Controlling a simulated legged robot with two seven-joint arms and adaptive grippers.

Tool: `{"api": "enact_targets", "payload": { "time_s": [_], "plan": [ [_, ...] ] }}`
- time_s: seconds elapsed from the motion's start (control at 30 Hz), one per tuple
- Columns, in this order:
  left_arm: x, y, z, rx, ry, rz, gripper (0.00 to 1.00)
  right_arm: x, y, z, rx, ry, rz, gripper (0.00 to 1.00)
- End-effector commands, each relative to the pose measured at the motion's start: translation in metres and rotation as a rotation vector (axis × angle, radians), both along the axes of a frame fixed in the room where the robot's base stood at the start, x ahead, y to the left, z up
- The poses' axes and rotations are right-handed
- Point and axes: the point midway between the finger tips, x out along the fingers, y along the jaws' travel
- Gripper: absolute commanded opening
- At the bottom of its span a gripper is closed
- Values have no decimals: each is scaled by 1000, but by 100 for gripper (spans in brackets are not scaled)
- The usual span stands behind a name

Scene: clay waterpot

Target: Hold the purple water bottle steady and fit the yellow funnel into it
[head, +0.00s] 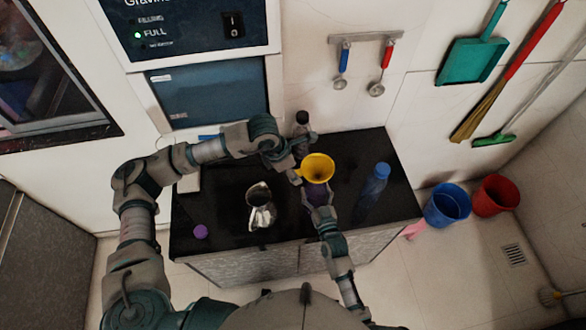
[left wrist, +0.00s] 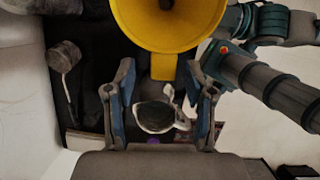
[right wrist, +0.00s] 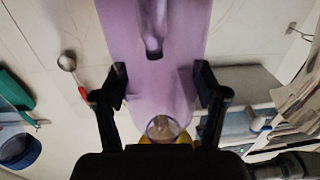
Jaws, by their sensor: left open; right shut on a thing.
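The yellow funnel (head: 318,168) is above the mouth end of the purple water bottle (head: 316,196) in the head view. My left gripper (head: 293,172) is at the funnel's left side. In the left wrist view its fingers (left wrist: 165,78) are apart, with the yellow funnel's (left wrist: 165,40) tab between them and not gripped. My right gripper (head: 322,212) is shut on the bottle's body. In the right wrist view the purple bottle (right wrist: 160,75) lies between its fingers (right wrist: 162,75). A little yellow shows by the bottle's clear neck. I cannot tell how far the spout is in.
A metal jug (head: 261,208) and a purple cap (head: 200,231) stand on the black counter (head: 225,240) at left. A dark bottle-like object (head: 302,122) is at the back, near my left arm.

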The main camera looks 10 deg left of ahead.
Motion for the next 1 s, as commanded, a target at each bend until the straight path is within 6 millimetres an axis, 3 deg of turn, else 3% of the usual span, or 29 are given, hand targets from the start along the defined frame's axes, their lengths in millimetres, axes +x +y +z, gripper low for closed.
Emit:
{"api": "enact_targets", "payload": {
  "time_s": [0.23,0.5,0.7,1.0],
  "plan": [
    [-1,4,16,-2,-3,0,54,0,0,0,0,-1,0,35],
    [-9,24,72,-3,-3,1,54,0,0,0,0,-1,1,35],
    [-13,35,102,-2,0,0,54,0,1,0,0,-1,1,35],
    [-15,39,112,-2,1,-1,54,0,0,0,0,-1,1,35]
  ]
}}
